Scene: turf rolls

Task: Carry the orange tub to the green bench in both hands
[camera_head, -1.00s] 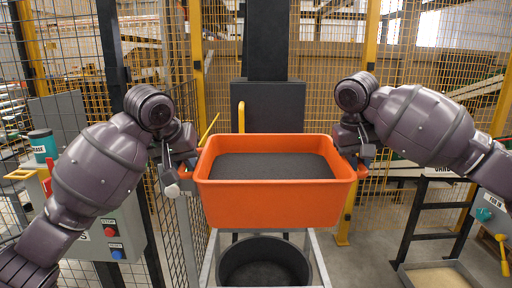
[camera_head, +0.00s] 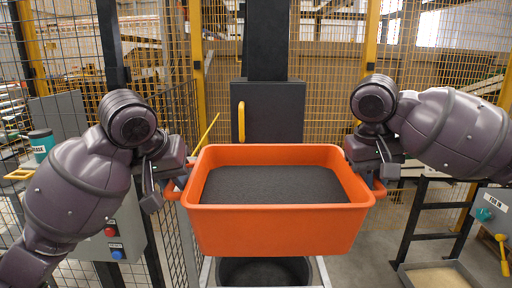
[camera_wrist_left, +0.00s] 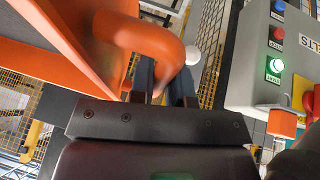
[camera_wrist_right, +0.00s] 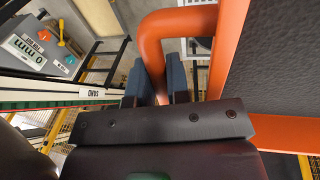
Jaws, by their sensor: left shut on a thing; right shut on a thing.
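The orange tub (camera_head: 278,232) hangs level in the middle of the head view, with dark grey material (camera_head: 275,186) inside it. My left gripper (camera_head: 172,186) is shut on the tub's left handle, which shows between its fingers in the left wrist view (camera_wrist_left: 150,40). My right gripper (camera_head: 376,180) is shut on the right handle, seen between its fingers in the right wrist view (camera_wrist_right: 152,62). The tub is held in the air above a black round bin (camera_head: 264,272), which it partly hides. I cannot make out a green bench in these frames.
Yellow mesh fencing (camera_head: 440,70) stands behind. A black column with a yellow handle (camera_head: 241,122) is behind the tub. A grey button box (camera_head: 118,232) is at left; a grey box with a yellow lever (camera_head: 500,240) and a low tray (camera_head: 438,276) are at right.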

